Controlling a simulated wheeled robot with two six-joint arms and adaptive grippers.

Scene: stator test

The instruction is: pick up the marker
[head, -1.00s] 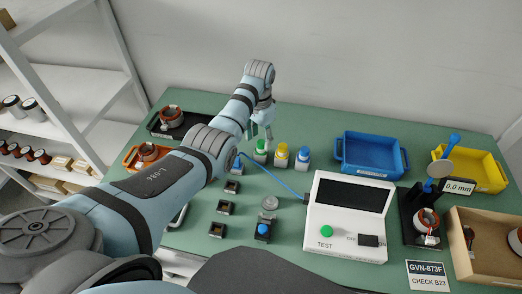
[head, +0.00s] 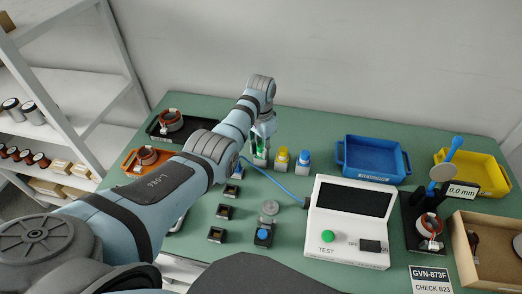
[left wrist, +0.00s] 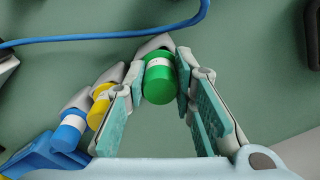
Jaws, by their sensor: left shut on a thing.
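The green marker (left wrist: 160,80) stands between the two fingers of my left gripper (left wrist: 160,88) in the left wrist view. The fingers are shut on it, one on each side. In the head view the left gripper (head: 262,148) reaches down over the green marker (head: 259,158), which is partly hidden by the fingers. A yellow marker (head: 281,156) and a blue marker (head: 303,159) stand in a row to its right. They also show at the left of the left wrist view, yellow (left wrist: 101,105) and blue (left wrist: 70,129). My right gripper is not in view.
A blue tray (head: 373,173) and a yellow tray (head: 490,182) stand at the back right. A white test box (head: 322,255) stands in front, with a blue cable (head: 270,178) running from it. Several small dark holders stand near my left arm. A shelf is at far left.

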